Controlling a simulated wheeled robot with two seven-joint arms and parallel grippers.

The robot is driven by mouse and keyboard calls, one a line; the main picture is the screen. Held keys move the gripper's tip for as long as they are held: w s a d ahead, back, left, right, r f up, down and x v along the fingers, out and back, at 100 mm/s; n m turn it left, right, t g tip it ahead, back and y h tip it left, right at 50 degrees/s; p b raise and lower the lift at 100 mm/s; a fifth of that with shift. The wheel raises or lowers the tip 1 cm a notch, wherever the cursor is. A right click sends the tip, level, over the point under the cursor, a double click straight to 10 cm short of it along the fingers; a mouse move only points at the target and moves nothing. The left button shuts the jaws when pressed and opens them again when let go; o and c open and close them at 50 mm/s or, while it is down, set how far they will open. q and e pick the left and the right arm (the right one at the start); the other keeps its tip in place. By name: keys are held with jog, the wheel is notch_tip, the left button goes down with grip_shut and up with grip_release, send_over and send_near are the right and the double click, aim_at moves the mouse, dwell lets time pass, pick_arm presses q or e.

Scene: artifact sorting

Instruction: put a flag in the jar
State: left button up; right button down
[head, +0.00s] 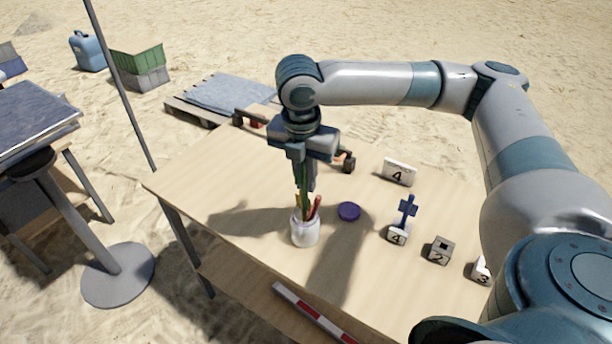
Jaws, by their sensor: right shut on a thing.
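The jar (306,231) is a small white container near the front of the wooden table, left of its middle. Red and yellow-green sticks stand up out of its mouth. My right gripper (305,186) points down just above the jar, shut on a thin green flag stick (304,207) whose lower end reaches the jar's mouth. I cannot tell how deep the stick is inside. The flag's cloth is not clearly seen, hidden by the fingers. My left gripper is not in view.
A purple disc (349,212) lies right of the jar. A blue cross-shaped piece (407,209) stands on a numbered block (397,234). A red-white bar (312,313) runs below the table's front edge.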

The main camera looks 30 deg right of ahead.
aim_at(306, 192)
jog(key=shift+f, duration=0.85)
jog(key=shift+s+f, duration=0.15)
jog(key=shift+f, duration=0.2)
jog(key=shift+s+a+f, duration=0.15)
jog(key=shift+s+f, duration=0.15)
jog(key=shift+f, duration=0.3)
jog(key=shift+f+b, duration=0.35)
jog(key=shift+f, duration=0.05)
jog(key=shift+w+d+f, duration=0.25)
jog(key=shift+w+d, duration=0.05)
jog(key=shift+w, duration=0.2)
jog(key=c, duration=1.7)
grip_release()
jog(key=shift+s+a+r, duration=0.1)
jog(key=shift+s+r, duration=0.05)
jog(key=shift+r, duration=0.15)
jog(key=shift+c, duration=0.2)
jog(key=shift+a+r, duration=0.1)
